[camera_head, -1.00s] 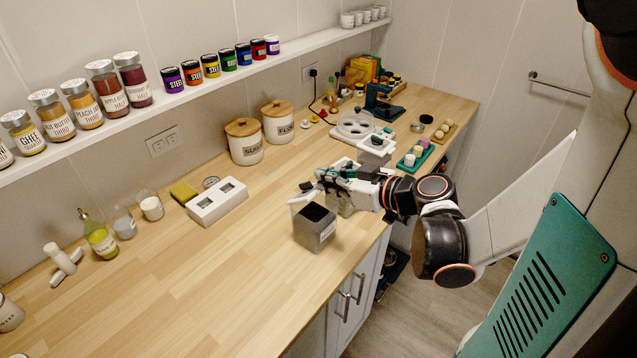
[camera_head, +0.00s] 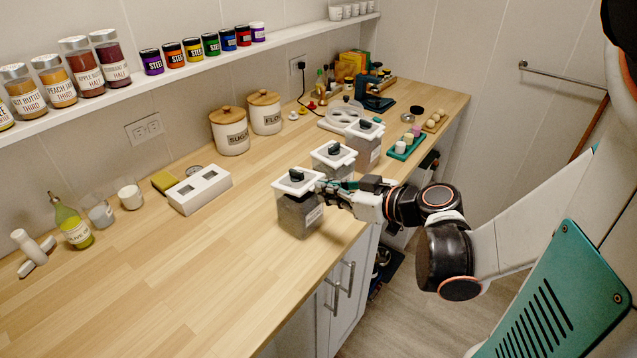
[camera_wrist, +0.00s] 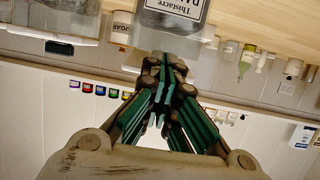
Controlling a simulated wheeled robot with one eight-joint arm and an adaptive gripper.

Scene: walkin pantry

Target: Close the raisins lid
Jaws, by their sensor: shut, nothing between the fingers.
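The nearest of three clear square canisters (camera_head: 300,216) holds dark contents and stands at the counter's right edge. Its white lid (camera_head: 284,187) with a black knob lies over the top and looks level; I cannot tell whether it is fully pressed down. In the wrist view, the canister (camera_wrist: 172,15) appears upside down, its label partly cut off, so the content name is unclear. My gripper (camera_head: 326,190) is shut and empty, just right of this canister near lid height. In the wrist view, the fingertips (camera_wrist: 167,62) are close to the canister's labelled side; contact is unclear.
Two similar lidded canisters, the middle one (camera_head: 333,158) and the far one (camera_head: 364,143), stand behind. A white two-slot block (camera_head: 200,187) sits to the left. The counter's front left (camera_head: 150,290) is clear. A shelf of jars (camera_head: 120,90) runs along the wall.

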